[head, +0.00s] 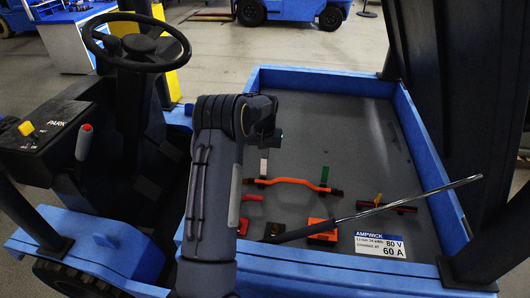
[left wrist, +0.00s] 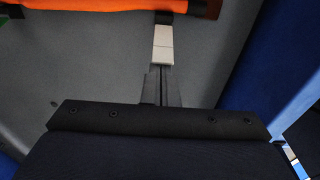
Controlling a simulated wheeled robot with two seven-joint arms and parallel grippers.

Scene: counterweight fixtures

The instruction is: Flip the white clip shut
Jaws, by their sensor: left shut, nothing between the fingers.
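The white clip (head: 264,163) stands at the left end of the orange cable (head: 295,181) in the blue-walled bay. In the left wrist view the white clip (left wrist: 163,42) runs from the orange cable (left wrist: 120,5) down to my fingertips. My left gripper (head: 266,142) is just above the clip in the head view, partly hidden by my own wrist. In the left wrist view my left gripper (left wrist: 160,80) has its fingers together, close to the near end of the clip. I cannot tell whether they touch it. My right gripper is not in view.
A green clip (head: 324,175) stands at the cable's right end. Red pieces (head: 244,224), an orange block (head: 322,232) and a grey rod (head: 400,204) lie nearer. A blue wall (left wrist: 240,65) rises right of the clip in the wrist view. The bay's far floor is clear.

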